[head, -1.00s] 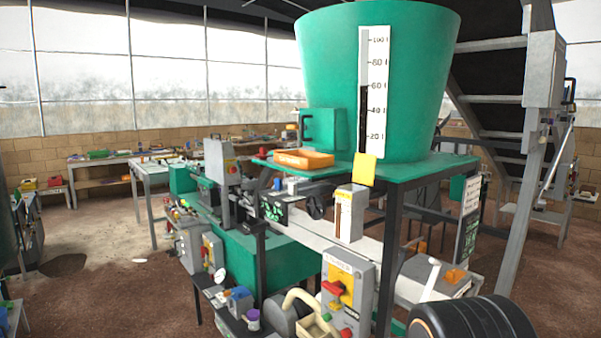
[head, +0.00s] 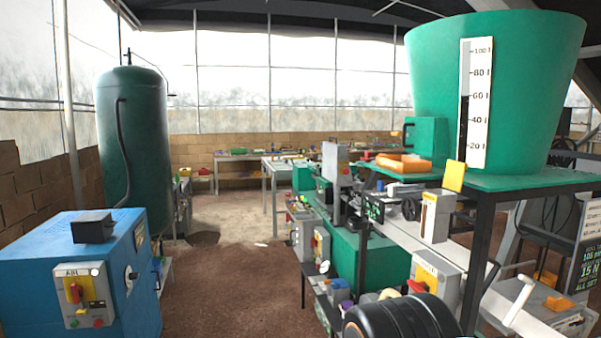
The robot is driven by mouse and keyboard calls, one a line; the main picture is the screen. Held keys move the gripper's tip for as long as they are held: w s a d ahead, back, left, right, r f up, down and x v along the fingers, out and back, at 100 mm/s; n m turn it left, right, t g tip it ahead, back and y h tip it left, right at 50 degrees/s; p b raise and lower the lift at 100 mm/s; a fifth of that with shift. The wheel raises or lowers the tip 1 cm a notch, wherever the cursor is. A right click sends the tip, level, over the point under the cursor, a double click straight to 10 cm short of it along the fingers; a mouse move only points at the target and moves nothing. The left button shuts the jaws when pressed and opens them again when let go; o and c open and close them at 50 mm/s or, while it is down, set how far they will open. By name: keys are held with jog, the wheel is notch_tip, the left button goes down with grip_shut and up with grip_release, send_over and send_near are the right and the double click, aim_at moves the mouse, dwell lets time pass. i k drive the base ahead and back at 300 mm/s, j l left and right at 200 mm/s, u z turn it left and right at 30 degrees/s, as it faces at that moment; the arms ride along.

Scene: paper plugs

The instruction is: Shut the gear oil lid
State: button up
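I cannot make out a part marked gear oil or a lid that is clearly the gear oil lid. A large green tank (head: 495,100) with a white level scale (head: 477,105) stands at the right on a green-topped stand. A yellow flap (head: 454,176) hangs at the stand's front edge. A blue cabinet (head: 85,262) stands at the lower left with a black block (head: 93,228) on top and a switch panel on its front. My gripper is not in view; a black ribbed cylinder at the bottom edge may be part of my arm.
A tall dark green tank (head: 135,150) stands at the left behind the blue cabinet. A machine with a green base (head: 365,262) and control boxes fills the middle right. Workbenches (head: 283,170) stand at the back. The brown floor (head: 235,285) between cabinet and machine is open.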

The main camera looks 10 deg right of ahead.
aim_at(455, 171)
jog(key=k+l+u, duration=0.1)
jog(key=u, duration=0.3)
jog(key=k+u, duration=0.1)
jog(key=u, duration=0.3)
jog(key=k+l+u, duration=0.1)
jog(key=u, duration=0.3)
jog(key=k+l+u, duration=0.1)
jog(key=k+u, duration=0.15)
jog(key=u, duration=0.2)
jog(key=k+u, duration=0.3)
jog(key=u, duration=0.15)
jog(key=k+u, duration=0.45)
jog(key=k, duration=0.3)
jog(key=k+l+z, duration=0.2)
jog(key=k, duration=0.15)
jog(key=k+l+z, duration=1)
jog(key=l, duration=0.35)
jog(key=l+z, duration=0.3)
jog(key=l, duration=0.4)
jog(key=l+z, duration=0.3)
jog(key=l, duration=0.4)
jog(key=k+l, duration=0.05)
